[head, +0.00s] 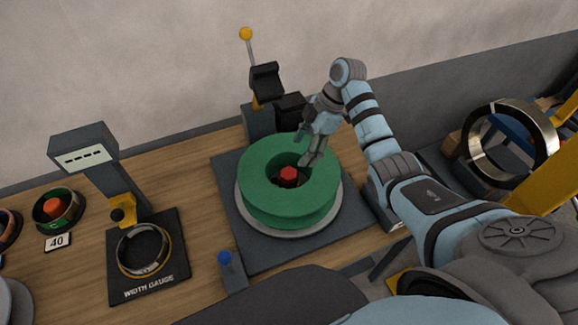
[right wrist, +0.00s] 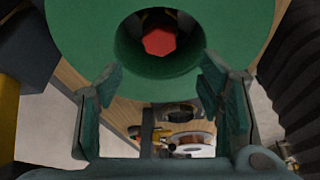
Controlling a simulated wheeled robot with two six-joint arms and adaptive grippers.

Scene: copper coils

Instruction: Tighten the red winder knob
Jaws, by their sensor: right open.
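The red winder knob (head: 288,174) is a red hexagonal knob sitting down in the centre hole of a green spool (head: 262,200). The spool lies flat on a light round plate on the dark winder base (head: 232,221). My right gripper (head: 308,150) is above the back right of the spool's hole, apart from the knob. In the right wrist view the knob (right wrist: 159,42) shows inside the hole, beyond and above the open fingers (right wrist: 158,90), with nothing between them. My left gripper is not in view.
A lever with a yellow ball (head: 246,34) stands behind the spool. A width gauge (head: 145,255) stands left. A small post with a blue top (head: 224,258) is in front. A metal ring (head: 510,145) is at right. Bare wood shows between gauge and winder.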

